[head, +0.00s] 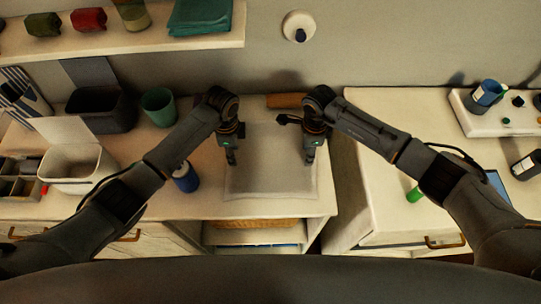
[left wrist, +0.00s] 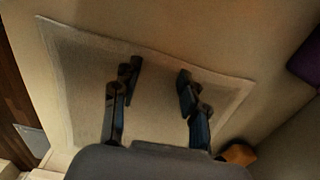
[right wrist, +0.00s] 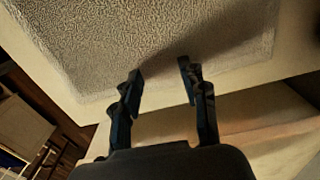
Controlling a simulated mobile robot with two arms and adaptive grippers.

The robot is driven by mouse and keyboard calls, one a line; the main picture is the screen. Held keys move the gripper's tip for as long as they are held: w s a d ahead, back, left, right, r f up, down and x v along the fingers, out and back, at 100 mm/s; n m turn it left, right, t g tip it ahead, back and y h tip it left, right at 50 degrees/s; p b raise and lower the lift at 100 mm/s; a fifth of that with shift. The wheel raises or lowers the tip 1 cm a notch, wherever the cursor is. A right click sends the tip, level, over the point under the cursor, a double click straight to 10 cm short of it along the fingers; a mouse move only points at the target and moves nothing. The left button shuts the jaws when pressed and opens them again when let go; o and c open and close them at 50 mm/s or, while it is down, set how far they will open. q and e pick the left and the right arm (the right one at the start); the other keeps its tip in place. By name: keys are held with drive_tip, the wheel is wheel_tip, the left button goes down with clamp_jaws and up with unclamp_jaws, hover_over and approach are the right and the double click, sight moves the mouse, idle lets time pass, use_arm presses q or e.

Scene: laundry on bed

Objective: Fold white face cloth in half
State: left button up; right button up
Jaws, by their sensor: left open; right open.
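The white face cloth (head: 272,165) lies flat and spread out on the counter between my two arms in the head view. My left gripper (head: 231,158) is over the cloth's left side. In the left wrist view the cloth (left wrist: 85,60) lies beneath its open, empty fingers (left wrist: 158,80). My right gripper (head: 309,158) is over the cloth's right side. In the right wrist view its open, empty fingers (right wrist: 160,82) are by one edge of the cloth (right wrist: 130,40). I cannot tell whether the fingertips touch the cloth.
A blue can (head: 186,177) stands left of the cloth, with a green cup (head: 158,106) and dark bin (head: 101,111) behind it. A white container (head: 75,165) is farther left. A brown object (head: 287,100) lies behind the cloth. A gap separates the right counter (head: 385,200).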

use_arm(q)
drive_tip(key=shift+s, duration=0.2)
use_arm(e)
drive_tip(key=shift+s, duration=0.15)
drive_tip(key=shift+f, duration=0.1)
use_arm(q)
drive_tip(key=shift+w+f, duration=0.1)
drive_tip(key=shift+f, duration=0.15)
use_arm(e)
drive_tip(key=shift+f, duration=0.2)
use_arm(q)
drive_tip(key=shift+r, duration=0.1)
use_arm(e)
drive_tip(key=shift+r, duration=0.1)
use_arm(q)
clamp_jaws()
use_arm(e)
drive_tip(key=shift+f, duration=0.2)
clamp_jaws()
drive_tip(key=shift+s, duration=0.1)
use_arm(q)
drive_tip(key=shift+r, duration=0.1)
use_arm(e)
drive_tip(key=shift+r, duration=0.1)
